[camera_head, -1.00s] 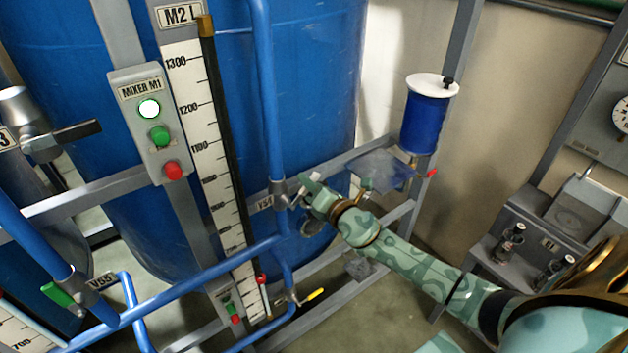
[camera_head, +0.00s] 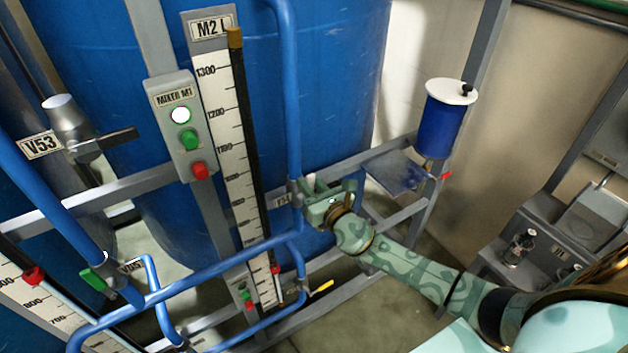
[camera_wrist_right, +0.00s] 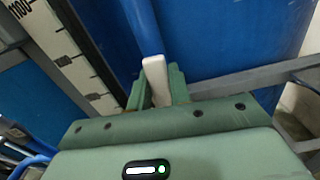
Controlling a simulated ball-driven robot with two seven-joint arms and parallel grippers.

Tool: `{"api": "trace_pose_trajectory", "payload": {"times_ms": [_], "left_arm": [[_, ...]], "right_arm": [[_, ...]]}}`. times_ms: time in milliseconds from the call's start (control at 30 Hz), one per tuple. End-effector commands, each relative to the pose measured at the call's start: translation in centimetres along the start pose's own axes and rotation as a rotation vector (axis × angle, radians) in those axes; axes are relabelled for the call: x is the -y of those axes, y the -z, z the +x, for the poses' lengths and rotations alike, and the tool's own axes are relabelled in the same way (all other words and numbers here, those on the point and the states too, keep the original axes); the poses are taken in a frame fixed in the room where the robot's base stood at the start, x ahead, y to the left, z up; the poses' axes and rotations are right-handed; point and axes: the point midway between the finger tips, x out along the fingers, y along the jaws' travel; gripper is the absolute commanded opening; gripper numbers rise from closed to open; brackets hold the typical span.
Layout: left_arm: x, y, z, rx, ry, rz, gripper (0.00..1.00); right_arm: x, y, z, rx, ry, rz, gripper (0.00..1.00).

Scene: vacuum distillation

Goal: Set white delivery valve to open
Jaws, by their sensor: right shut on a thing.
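The white valve handle (camera_wrist_right: 155,80) stands between the green fingers of my right gripper (camera_wrist_right: 158,88) in the right wrist view. The fingers are shut on it. In the head view my right gripper (camera_head: 312,192) is at the valve on the vertical blue pipe (camera_head: 292,110), beside a small label (camera_head: 282,200) that it partly covers. My left gripper is not in view.
A large blue tank (camera_head: 340,90) stands close behind the pipe. A level scale (camera_head: 233,150) and the mixer button box (camera_head: 181,125) are to the left. A yellow-handled valve (camera_head: 321,287) sits below, and a blue canister (camera_head: 440,125) to the right.

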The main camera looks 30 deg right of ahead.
Motion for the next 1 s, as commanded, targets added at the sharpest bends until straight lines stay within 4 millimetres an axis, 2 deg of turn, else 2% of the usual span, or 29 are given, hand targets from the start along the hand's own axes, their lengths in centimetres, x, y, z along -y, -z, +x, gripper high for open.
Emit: {"api": "trace_pose_trajectory", "payload": {"times_ms": [600, 633, 700, 1000], "left_arm": [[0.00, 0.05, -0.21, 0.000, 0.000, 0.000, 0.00], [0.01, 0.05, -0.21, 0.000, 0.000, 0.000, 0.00], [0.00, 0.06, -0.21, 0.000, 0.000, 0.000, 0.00], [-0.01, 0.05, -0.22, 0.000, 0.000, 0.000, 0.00]], "right_arm": [[-0.33, 0.15, -0.04, -0.002, -0.001, -0.039, 0.00], [-0.33, 0.15, -0.04, -0.002, -0.001, -0.039, 0.28], [-0.32, 0.14, -0.03, -0.002, -0.001, -0.039, 0.42], [-0.31, 0.09, -0.22, -0.001, -0.001, -0.038, 0.42]]}}
